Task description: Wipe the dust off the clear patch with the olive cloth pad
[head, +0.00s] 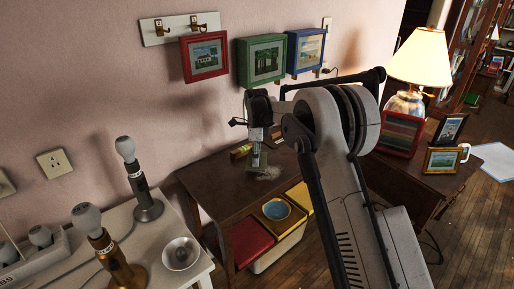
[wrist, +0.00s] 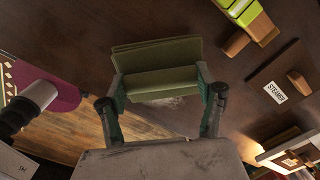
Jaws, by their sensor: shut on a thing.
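The olive cloth pad (wrist: 158,53) is held between the two fingers of my gripper (wrist: 160,83) in the wrist view. In the head view the pad (head: 257,161) shows below my gripper (head: 256,147), low over the dark wooden cabinet top (head: 215,178). I cannot tell whether the pad touches the surface. A pale grey dust patch (head: 269,173) lies on the top, just right of and in front of the pad. Dust (wrist: 172,102) also shows beside the pad's near edge in the wrist view, partly hidden by the pad and gripper.
A green-and-yellow object (wrist: 245,14) and a labelled dark plaque (wrist: 276,90) lie on the top. Bulb lamps stand on the white table (head: 200,255) at left. Framed pictures hang behind.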

